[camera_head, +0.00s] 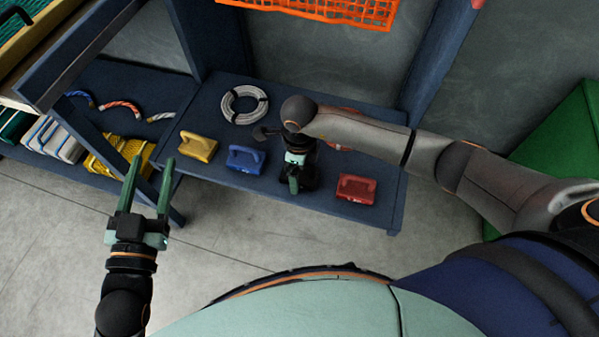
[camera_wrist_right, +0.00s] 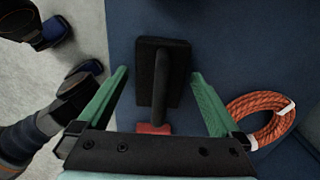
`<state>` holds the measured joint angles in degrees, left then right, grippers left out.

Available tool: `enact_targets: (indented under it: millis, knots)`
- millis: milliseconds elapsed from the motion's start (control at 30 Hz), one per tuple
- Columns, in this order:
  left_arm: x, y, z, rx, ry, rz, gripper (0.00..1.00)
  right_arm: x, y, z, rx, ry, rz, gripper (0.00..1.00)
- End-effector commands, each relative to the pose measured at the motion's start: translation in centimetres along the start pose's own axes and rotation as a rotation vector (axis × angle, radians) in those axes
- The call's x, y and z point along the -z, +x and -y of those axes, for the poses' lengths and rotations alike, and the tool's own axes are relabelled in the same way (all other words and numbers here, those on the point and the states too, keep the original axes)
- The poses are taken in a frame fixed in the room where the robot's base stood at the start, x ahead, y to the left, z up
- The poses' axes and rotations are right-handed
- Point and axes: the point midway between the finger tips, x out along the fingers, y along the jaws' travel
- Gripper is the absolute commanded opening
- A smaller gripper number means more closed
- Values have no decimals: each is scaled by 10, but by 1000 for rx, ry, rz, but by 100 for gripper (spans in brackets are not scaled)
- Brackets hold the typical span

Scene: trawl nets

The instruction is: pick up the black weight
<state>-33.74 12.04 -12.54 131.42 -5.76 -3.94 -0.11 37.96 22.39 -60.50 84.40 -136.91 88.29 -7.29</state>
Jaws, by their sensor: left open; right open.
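The black weight (camera_wrist_right: 172,90), a dark block with a handle, lies on the blue shelf between the two fingers of my right gripper (camera_wrist_right: 159,76) in the right wrist view. The fingers are open, one on each side, with gaps to the weight. In the head view my right gripper (camera_head: 294,180) points down over the black weight (camera_head: 312,180) and hides most of it. I cannot tell the height between fingertips and weight. My left gripper (camera_head: 152,164) is open and empty over the floor, left of the shelf's front edge.
On the blue shelf (camera_head: 225,182) are a yellow weight (camera_head: 198,147), a blue weight (camera_head: 246,158), a red weight (camera_head: 356,189) and a grey coil (camera_head: 244,104). An orange-red rope coil (camera_wrist_right: 262,112) lies right of the gripper. A green container (camera_head: 560,150) stands at the right.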

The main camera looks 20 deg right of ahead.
Motion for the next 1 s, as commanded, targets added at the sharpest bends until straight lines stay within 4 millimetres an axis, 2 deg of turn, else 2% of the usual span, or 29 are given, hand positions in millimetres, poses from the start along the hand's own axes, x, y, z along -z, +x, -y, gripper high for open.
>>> enact_targets:
  millis: [267,1000]
  knots:
    - [2,0,0,0,3,-8,55,0,1,0,0,0,1,98]
    - [2,0,0,1,3,-6,55,0,1,0,-1,0,0,14]
